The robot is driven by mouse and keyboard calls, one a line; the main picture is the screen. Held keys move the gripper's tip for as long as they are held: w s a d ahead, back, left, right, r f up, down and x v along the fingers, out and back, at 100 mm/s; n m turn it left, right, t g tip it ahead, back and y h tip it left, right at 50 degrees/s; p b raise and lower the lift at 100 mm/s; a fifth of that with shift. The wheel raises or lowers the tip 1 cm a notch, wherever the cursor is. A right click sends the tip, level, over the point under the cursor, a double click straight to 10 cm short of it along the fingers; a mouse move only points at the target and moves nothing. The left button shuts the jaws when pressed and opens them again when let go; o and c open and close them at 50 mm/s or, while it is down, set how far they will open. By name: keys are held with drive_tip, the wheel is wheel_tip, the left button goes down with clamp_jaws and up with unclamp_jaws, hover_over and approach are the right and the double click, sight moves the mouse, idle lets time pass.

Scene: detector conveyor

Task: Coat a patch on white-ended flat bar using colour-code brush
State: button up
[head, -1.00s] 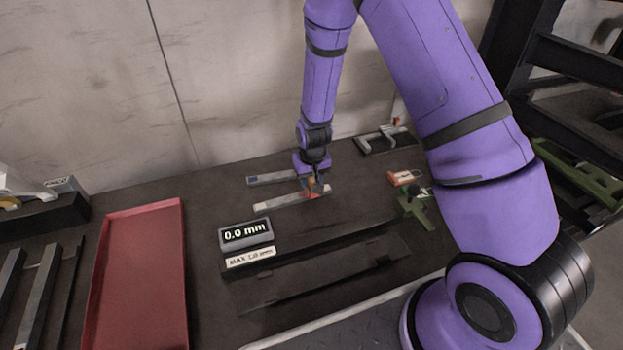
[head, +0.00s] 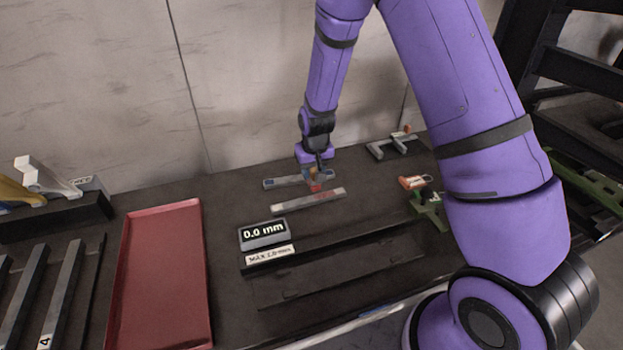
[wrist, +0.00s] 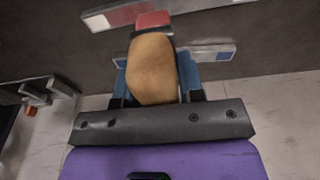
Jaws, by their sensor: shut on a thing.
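My gripper (head: 317,174) is shut on the brush, whose tan handle (wrist: 152,68) fills the middle of the wrist view. The brush's red tip (head: 315,187) points down beside the far edge of the white-ended flat bar (head: 292,205). I cannot tell whether the tip touches anything. A red patch (head: 326,195) shows on the bar, right of its middle. In the wrist view the bar (wrist: 128,13) crosses the top, with a white end at left. The blue-ended flat bar (head: 284,182) lies behind, partly hidden by the gripper; its blue end (wrist: 218,54) also shows in the wrist view.
A gauge (head: 263,233) reading 0.0 mm and a MAX label (head: 270,256) stand in front of the bars. A red tray (head: 158,275) is at left. A green tool (head: 428,207), an orange-and-white block (head: 414,182) and a grey clamp-like piece (head: 393,146) are at right.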

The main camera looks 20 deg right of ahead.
drive_tip(key=shift+r, duration=1.35)
drive_tip(key=shift+f, duration=0.1)
